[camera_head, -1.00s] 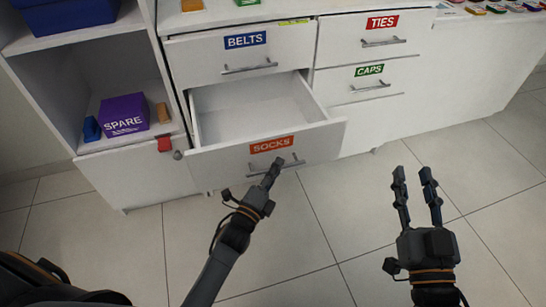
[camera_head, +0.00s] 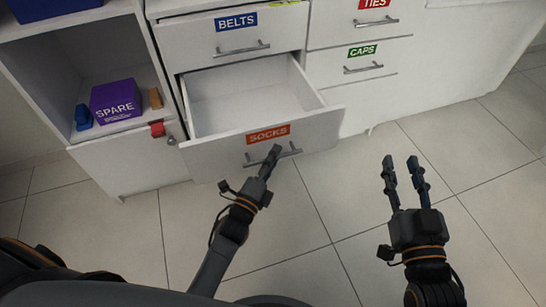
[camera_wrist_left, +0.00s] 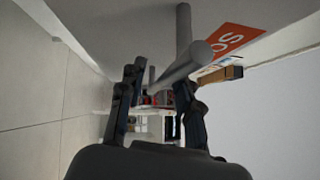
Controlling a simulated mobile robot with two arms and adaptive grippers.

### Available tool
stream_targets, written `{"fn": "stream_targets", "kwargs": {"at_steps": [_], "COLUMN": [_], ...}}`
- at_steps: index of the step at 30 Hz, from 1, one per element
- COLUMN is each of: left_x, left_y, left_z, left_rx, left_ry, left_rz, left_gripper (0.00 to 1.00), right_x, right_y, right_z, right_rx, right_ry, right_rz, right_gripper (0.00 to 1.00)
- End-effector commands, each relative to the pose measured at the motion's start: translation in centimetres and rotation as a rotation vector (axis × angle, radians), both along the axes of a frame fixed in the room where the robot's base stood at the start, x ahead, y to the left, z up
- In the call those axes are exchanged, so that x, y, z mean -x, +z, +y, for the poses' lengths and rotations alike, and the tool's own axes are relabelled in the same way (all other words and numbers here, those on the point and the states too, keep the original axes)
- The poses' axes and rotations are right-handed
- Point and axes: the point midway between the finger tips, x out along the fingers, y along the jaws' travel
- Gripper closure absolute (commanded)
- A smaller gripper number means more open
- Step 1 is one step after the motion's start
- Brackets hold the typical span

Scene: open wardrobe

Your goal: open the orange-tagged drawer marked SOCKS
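The SOCKS drawer (camera_head: 215,160), with its orange tag (camera_head: 268,133), is pulled well out and its inside shows empty. My left gripper (camera_head: 270,160) is at the metal handle (camera_head: 291,152) on its front. In the left wrist view the handle bar (camera_wrist_left: 188,66) runs past and between the fingertips. The fingers (camera_wrist_left: 158,85) stand apart there, with a gap beside the bar; contact is hard to tell. Part of the orange tag also shows in the wrist view (camera_wrist_left: 230,40). My right gripper (camera_head: 403,170) is open and empty over the floor, right of the drawer.
The BELTS drawer (camera_head: 190,45) above and the CAPS drawer (camera_head: 325,68) to the right are closed. A purple SPARE box (camera_head: 115,102) sits on a shelf at left, above a cupboard door (camera_head: 130,162). The tiled floor (camera_head: 340,210) in front is free.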

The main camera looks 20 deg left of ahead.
Motion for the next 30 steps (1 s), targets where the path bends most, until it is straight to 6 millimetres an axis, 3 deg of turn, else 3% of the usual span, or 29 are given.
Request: {"fn": "stream_targets", "kwargs": {"at_steps": [7,21,30], "left_x": [1.6,10.4,11.7], "left_y": [-0.3,-1.6,-1.7], "left_z": [0.3,2.1,2.4], "left_rx": [0.0,0.0,0.0], "left_ry": [0.0,0.001,0.001], "left_rz": [0.002,0.003,0.0], "left_gripper": [0.66,0.66,0.66], "right_x": [0.0,0.0,0.0], "right_y": [-0.1,0.0,0.0], "right_z": [0.0,0.0,0.0], "right_rx": [0.0,0.0,0.0], "right_ry": [0.0,0.0,0.0], "right_rz": [0.002,0.001,0.001], "right_gripper": [0.66,0.66,0.66]}}
